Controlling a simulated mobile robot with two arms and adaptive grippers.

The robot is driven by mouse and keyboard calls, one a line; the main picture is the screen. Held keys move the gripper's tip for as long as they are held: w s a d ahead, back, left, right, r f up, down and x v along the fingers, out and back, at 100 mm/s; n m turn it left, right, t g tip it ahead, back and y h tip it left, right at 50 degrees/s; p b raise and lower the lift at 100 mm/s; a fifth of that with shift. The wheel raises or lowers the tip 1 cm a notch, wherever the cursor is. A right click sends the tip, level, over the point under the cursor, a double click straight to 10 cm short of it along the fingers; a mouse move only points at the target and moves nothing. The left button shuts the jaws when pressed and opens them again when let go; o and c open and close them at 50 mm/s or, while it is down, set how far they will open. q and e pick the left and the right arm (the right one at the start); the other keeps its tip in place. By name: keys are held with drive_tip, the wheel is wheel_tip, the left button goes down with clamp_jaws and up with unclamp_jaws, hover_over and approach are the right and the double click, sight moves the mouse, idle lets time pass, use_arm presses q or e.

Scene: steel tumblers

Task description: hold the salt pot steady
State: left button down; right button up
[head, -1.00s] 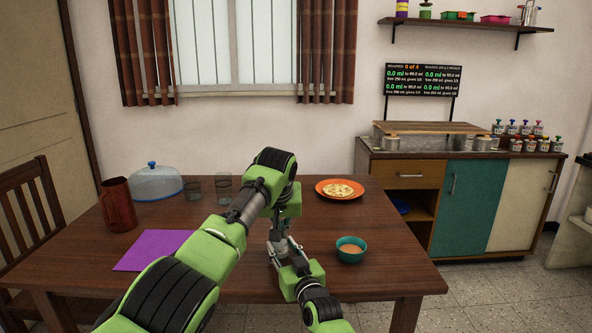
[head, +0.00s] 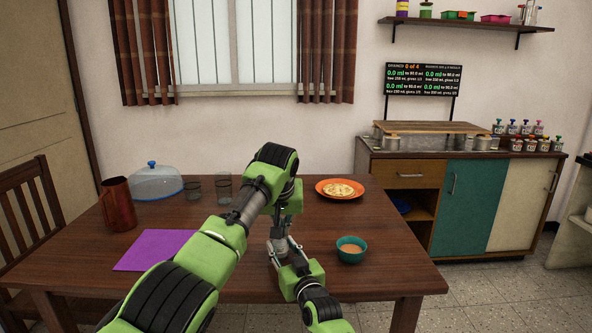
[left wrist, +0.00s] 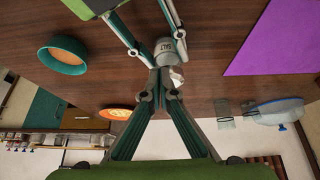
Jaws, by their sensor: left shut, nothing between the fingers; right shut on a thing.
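The salt pot (left wrist: 167,49) is a small grey metal cylinder with lettering on its side, seen upside down in the left wrist view. My right gripper (left wrist: 156,42) comes in from the top of that view, its fingers on both sides of the pot and shut on it. My left gripper (left wrist: 163,84) is shut and empty, its fingertips close to the pot; I cannot tell whether they touch it. In the head view my right gripper (head: 283,250) is low over the table, and my left arm partly hides the pot.
On the wooden table (head: 345,280) a teal bowl (head: 350,256) stands right of the grippers. An orange plate (head: 323,186) is behind. Purple mat (head: 152,251), red jug (head: 118,204), glasses (head: 222,189) and covered dish (head: 157,183) are to the left.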

use_arm(q)
drive_tip(key=shift+r, duration=2.5)
drive_tip(key=shift+a, duration=0.1)
wheel_tip(320, 180, down, 6)
drive_tip(key=a, duration=0.2)
drive_tip(key=shift+s+a, duration=0.15)
drive_tip(key=shift+a, duration=0.25)
drive_tip(key=shift+w+d, duration=0.25)
drive_tip(key=shift+w, duration=0.25)
